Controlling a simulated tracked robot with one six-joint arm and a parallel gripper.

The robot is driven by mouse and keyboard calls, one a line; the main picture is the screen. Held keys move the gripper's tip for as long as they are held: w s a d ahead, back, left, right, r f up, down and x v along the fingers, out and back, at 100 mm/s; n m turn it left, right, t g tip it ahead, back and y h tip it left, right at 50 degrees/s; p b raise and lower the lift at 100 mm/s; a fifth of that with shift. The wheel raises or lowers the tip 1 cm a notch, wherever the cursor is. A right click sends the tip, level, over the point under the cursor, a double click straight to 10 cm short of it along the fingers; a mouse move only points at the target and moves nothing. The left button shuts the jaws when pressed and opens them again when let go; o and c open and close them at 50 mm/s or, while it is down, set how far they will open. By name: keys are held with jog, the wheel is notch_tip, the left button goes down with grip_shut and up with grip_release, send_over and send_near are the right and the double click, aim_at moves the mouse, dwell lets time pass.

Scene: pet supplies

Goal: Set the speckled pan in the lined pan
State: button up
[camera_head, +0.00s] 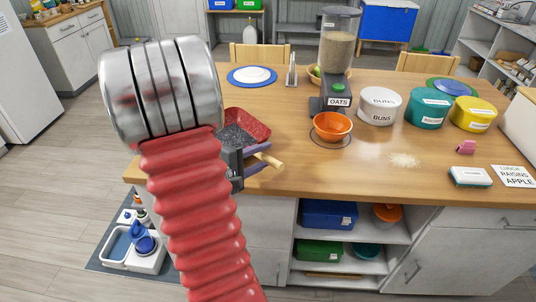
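A red pan (257,124) with sloping sides shows at the left end of the table, partly hidden by my arm. A dark grey speckled surface (236,135) shows at its lower left; I cannot tell whether it lies inside the red pan or above it. No lining can be made out. My gripper (268,159) is at the table's left front, just below the pans in the picture. Its two purple-blue fingers lie either side of a light wooden handle (272,161). Whether they grip it, and which pan it belongs to, is unclear.
An orange bowl (333,127) and an oats dispenser (339,65) stand right of the pans. Labelled tubs (379,107) stand farther right. A blue-rimmed plate (252,75) lies behind. The table (340,172) is clear at its front middle.

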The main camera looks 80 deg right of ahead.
jog(key=v, duration=0.8)
jog(key=shift+w+a, duration=0.2)
jog(key=shift+a, duration=0.1)
jog(key=shift+r, duration=0.1)
dwell(0.5)
jog(key=w+a+r+n+t+y, duration=0.1)
jog(key=w+a+r+t+y, duration=0.2)
jog(key=a, duration=1.1)
jog(key=w+a+r+n+t+y, duration=0.1)
jog(key=w+a+r+t+y, duration=0.2)
jog(key=a, duration=1.1)
jog(key=w+a+r+n+t+y, duration=0.1)
jog(key=w+a+t+y, duration=0.6)
jog(key=a, duration=0.7)
jog(key=shift+a+r+n, duration=0.25)
jog(key=shift+r+n, duration=0.05)
jog(key=shift+r, duration=0.6)
jog(key=shift+c, duration=0.5)
